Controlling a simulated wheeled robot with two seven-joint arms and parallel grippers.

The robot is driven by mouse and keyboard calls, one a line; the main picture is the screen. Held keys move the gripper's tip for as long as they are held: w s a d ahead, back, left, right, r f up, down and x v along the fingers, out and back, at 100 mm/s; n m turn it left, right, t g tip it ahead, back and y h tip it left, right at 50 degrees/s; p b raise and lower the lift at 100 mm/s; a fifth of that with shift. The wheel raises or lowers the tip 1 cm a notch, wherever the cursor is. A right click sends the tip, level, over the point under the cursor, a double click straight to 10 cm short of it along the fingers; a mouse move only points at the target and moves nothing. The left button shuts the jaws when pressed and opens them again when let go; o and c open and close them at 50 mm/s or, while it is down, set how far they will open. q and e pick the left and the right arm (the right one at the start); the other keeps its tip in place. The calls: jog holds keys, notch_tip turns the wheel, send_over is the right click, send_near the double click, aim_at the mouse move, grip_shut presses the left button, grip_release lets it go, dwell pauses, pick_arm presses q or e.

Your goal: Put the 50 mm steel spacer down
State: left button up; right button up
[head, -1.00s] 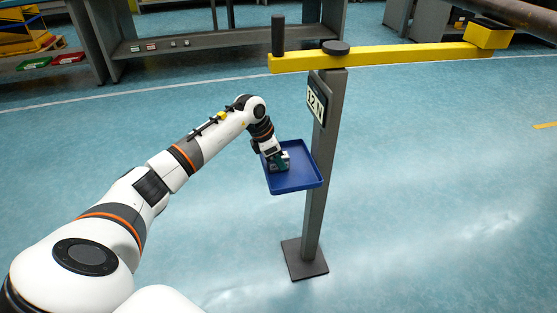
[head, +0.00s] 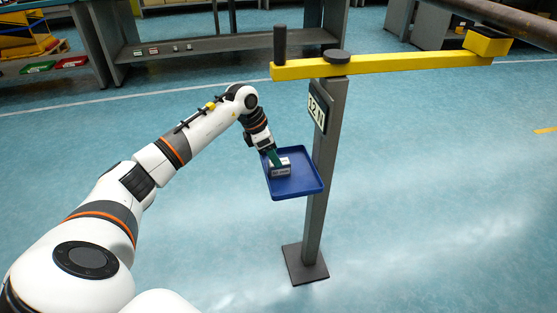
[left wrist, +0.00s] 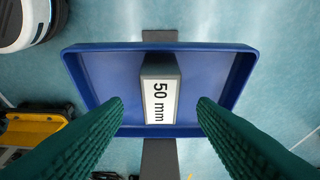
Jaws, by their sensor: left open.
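The 50 mm steel spacer (left wrist: 160,95) is a grey block with a white "50 mm" label. It lies on the blue tray (left wrist: 215,118), and in the head view the spacer (head: 281,171) shows near the left side of the tray (head: 300,186). My left gripper (left wrist: 160,103) is open, its green ridged fingers apart on either side of the spacer with clear gaps. In the head view my left gripper (head: 275,158) is just above the spacer and partly overlaps it. My right gripper is in neither view.
The tray is fixed to a grey post (head: 318,215) with a "12 N" sign (head: 318,112). A yellow gate arm (head: 390,63) with a black upright handle (head: 280,43) crosses the top. Benches stand at the back. The floor around the post is clear.

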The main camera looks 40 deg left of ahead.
pick_arm(q)
jog(key=v, duration=0.6)
jog(key=w+d+n+t+h, duration=0.1)
jog(key=d+t+h, duration=0.5)
jog(key=d, duration=1.3)
jog(key=s+d+r+n+t+h, duration=0.2)
jog(key=d+r+n+t+h, duration=0.35)
jog(key=n, duration=0.65)
jog(key=s+a+f+n+y, duration=0.4)
jog(key=f+n+y, duration=0.3)
jog(key=n, duration=0.5)
jog(key=s+a+f+n+y, duration=0.3)
jog(key=s+f+n+y, duration=0.2)
jog(key=n+y, duration=0.55)
jog(key=s+d+f+n+g+h, duration=0.1)
jog(key=s+f+g, duration=0.4)
jog(key=s, duration=0.5)
jog(key=s+d+f+n+g+h, duration=0.2)
jog(key=s+f+n+g, duration=0.3)
jog(key=s, duration=0.5)
jog(key=shift+s+d+g+p, duration=0.2)
jog(key=shift+d+g+p, duration=0.2)
jog(key=shift+d+g, duration=0.25)
jog(key=shift+n, duration=0.25)
